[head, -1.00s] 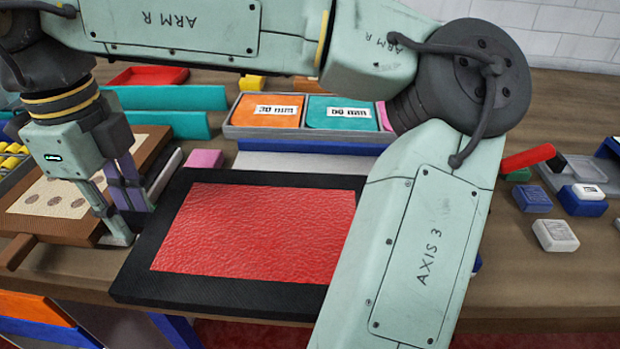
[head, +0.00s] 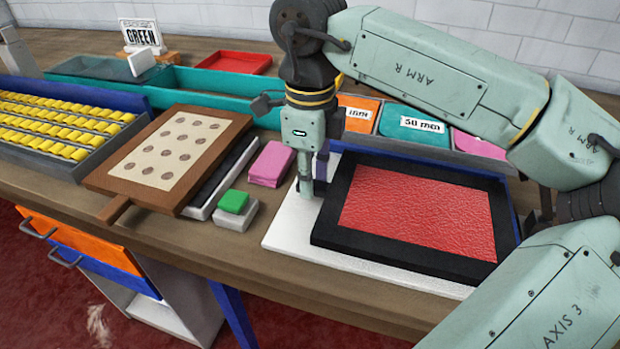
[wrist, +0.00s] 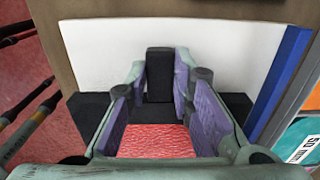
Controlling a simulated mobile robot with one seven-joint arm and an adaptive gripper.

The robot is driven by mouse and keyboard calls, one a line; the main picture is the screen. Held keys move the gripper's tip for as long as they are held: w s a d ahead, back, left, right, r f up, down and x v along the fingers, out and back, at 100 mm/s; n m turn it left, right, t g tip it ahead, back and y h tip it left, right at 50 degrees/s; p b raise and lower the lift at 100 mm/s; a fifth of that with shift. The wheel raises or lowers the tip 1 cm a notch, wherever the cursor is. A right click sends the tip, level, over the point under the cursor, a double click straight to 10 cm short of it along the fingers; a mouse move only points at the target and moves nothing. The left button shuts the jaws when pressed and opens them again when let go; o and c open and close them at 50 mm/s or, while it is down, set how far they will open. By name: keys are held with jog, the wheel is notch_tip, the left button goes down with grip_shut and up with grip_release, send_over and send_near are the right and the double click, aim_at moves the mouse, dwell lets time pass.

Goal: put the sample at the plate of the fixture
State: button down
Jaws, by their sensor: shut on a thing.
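The sample is a red textured panel with a wide black border (head: 415,210). It lies over the white plate (head: 283,238) of the fixture, with white showing at its left and along its front. A blue rail (head: 425,168) runs behind the sample. My gripper (head: 312,186) is at the sample's left edge. In the wrist view my gripper (wrist: 160,72) is shut on a black raised part of the sample's border, and the red face (wrist: 155,142) shows below. The bare plate (wrist: 110,45) and rail (wrist: 285,75) show beyond. I cannot tell whether the sample touches the plate.
Left of the plate are a pink block (head: 271,164), a green block (head: 234,201) on a grey one, and a brown board with dotted cloth (head: 150,192). Yellow pieces fill a tray (head: 60,125) farther left. Labelled boxes (head: 410,128) stand behind the fixture.

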jog(key=shift+f, duration=1.05)
jog(key=c, duration=1.4)
grip_release()
jog(key=shift+r, duration=0.2)
notch_tip(320, 180, up, 12)
jog(key=shift+f+b, duration=0.1)
jog(key=shift+b, duration=0.3)
